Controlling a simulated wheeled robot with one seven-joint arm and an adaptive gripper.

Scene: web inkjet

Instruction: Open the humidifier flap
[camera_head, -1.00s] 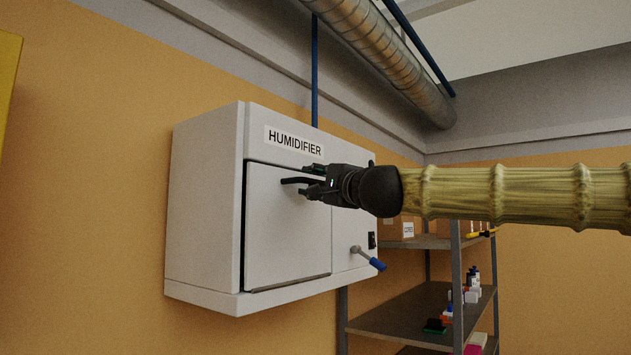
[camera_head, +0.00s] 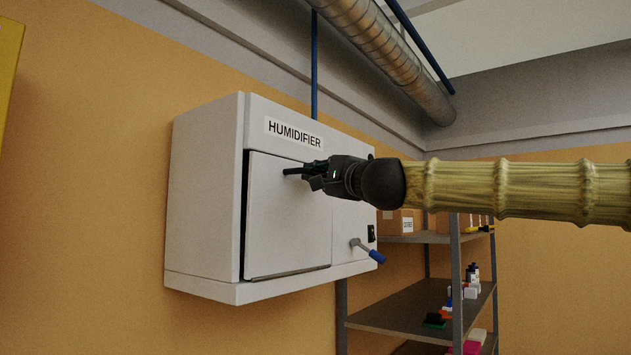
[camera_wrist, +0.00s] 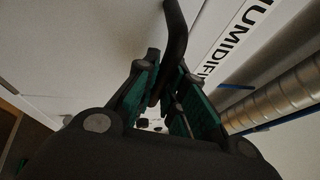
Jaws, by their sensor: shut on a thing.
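The white humidifier box (camera_head: 205,200) is fixed to the wall, with its flap (camera_head: 287,225) on the front. A dark gap shows along the flap's left edge, and the flap looks slightly ajar. A dark bar handle (camera_head: 292,171) sits near the flap's top. My gripper (camera_head: 312,171) comes from the right and is shut on the handle. In the wrist view the dark handle (camera_wrist: 176,35) runs between the green-padded fingers of my gripper (camera_wrist: 165,95). The fingers partly hide where they touch it.
A blue-tipped lever (camera_head: 370,251) and a black switch (camera_head: 371,233) are right of the flap. A metal shelf (camera_head: 405,308) with small items stands behind at right. A round duct (camera_head: 385,50) and a blue pipe (camera_head: 314,70) run above.

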